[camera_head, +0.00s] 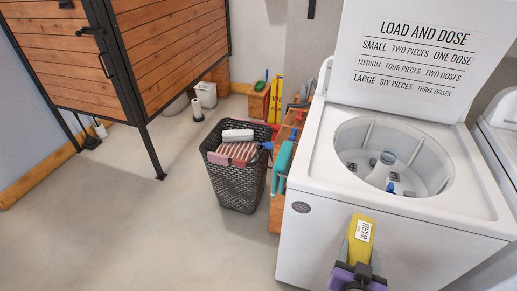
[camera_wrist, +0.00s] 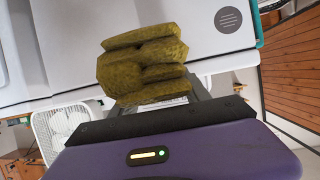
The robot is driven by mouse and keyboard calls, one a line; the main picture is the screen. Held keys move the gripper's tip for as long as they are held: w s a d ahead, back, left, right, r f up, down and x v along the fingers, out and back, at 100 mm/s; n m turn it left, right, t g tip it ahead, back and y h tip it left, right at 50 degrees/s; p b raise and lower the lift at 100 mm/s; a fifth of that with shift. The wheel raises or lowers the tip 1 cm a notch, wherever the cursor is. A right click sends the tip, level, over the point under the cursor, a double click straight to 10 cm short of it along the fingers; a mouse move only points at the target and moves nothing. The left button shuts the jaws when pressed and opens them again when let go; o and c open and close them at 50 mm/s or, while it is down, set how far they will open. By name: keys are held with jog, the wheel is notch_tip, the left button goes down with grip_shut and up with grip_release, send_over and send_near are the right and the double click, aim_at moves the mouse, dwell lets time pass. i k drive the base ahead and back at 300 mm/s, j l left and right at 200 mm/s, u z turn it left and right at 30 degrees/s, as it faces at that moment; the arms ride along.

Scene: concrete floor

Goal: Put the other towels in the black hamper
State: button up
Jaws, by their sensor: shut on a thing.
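The black hamper (camera_head: 238,186) stands upright on the floor left of the washer in the head view. A red-and-white striped towel (camera_head: 237,152) and a white rolled item (camera_head: 238,135) lie at its top; its lower contents are hidden. My gripper (camera_head: 357,262) is in front of the washer, shut on a yellow folded towel (camera_head: 360,238) with a white label reading WARM. In the wrist view the towel (camera_wrist: 145,65) looks olive and stands out beyond the jaws. The gripper is right of and apart from the hamper.
The white washer (camera_head: 300,235) has its lid (camera_head: 415,50) up. Its tub (camera_head: 345,135) holds small dark and blue items. A wooden shelf with a teal item (camera_head: 284,165) stands between washer and hamper. A wooden cabinet (camera_head: 60,65) is at left. The floor (camera_head: 110,220) left of the hamper is clear.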

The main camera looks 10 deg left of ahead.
aim_at(229, 153)
jog(key=i+j+u, duration=0.3)
jog(key=i+u, duration=0.1)
jog(key=u, duration=0.25)
jog(key=i+j, duration=0.25)
jog(key=i, duration=0.25)
jog(key=i+j, duration=0.25)
jog(key=i, duration=0.25)
jog(key=i+j, duration=0.3)
jog(key=i, duration=0.2)
jog(key=i+j, duration=0.25)
jog(key=i, duration=0.25)
jog(key=i+j, duration=0.25)
jog(key=i, duration=0.3)
jog(key=i+j, duration=0.25)
jog(key=i, duration=0.25)
